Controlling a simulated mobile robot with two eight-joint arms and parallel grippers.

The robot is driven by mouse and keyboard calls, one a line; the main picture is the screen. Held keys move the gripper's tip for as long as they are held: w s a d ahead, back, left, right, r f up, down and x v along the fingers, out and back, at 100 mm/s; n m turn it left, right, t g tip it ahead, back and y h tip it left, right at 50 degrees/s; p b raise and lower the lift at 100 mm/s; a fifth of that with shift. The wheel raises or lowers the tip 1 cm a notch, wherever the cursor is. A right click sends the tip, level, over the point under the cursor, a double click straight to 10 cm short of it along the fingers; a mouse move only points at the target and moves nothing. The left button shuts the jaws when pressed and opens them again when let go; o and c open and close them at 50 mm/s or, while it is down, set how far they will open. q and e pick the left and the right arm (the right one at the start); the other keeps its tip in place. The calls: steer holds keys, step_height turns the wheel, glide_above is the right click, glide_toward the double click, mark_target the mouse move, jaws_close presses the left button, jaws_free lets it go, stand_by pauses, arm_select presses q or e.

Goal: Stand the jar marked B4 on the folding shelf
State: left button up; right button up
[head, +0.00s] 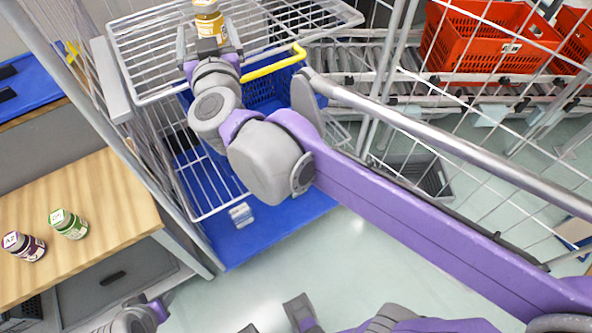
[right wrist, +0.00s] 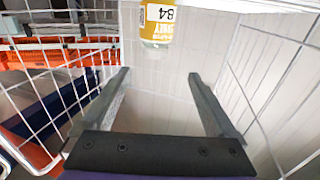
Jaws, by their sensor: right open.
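The jar marked B4 (head: 209,24) has a yellow label and appears upright at the top of the head view, over the wire folding shelf (head: 140,37) of a cage trolley. In the right wrist view the jar (right wrist: 159,22) shows upside down at the top edge, partly cut off, with its B4 mark readable. My right gripper (head: 210,42) is open, with its fingers pointing towards the jar. In the right wrist view the gripper (right wrist: 158,73) is empty, and the jar is apart from its fingertips. My left gripper does not show clearly.
Jars with green (head: 70,224) and purple (head: 24,246) labels stand on a wooden table (head: 100,190) at left. A blue basket with a yellow handle (head: 275,64) sits below the shelf. Red totes (head: 485,40) stand on a roller rack behind mesh. Trolley bars flank my right arm.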

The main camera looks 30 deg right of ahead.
steer(key=s+a+f+n+g+y, duration=0.25)
steer(key=s+f+y, duration=0.2)
steer(key=f, duration=0.35)
steer(key=s+a+f+n+g+y, duration=0.25)
steer(key=s+f+y, duration=0.2)
steer(key=f, duration=0.25)
steer(key=s+d+f+m+g+h, duration=0.1)
steer(key=s+d+f+g+h, duration=0.1)
steer(key=s+f, duration=0.7)
steer(key=s+d+f+m+g+h, duration=0.1)
steer(key=s+d+f+g+h, duration=0.1)
steer(key=s+d+f+g, duration=0.3)
steer(key=s+d+f, duration=0.2)
steer(key=s+f, duration=0.2)
steer(key=f, duration=0.1)
steer(key=shift+d+f+h, duration=0.15)
steer(key=shift+f+h, duration=0.15)
steer(key=shift+f, duration=0.05)
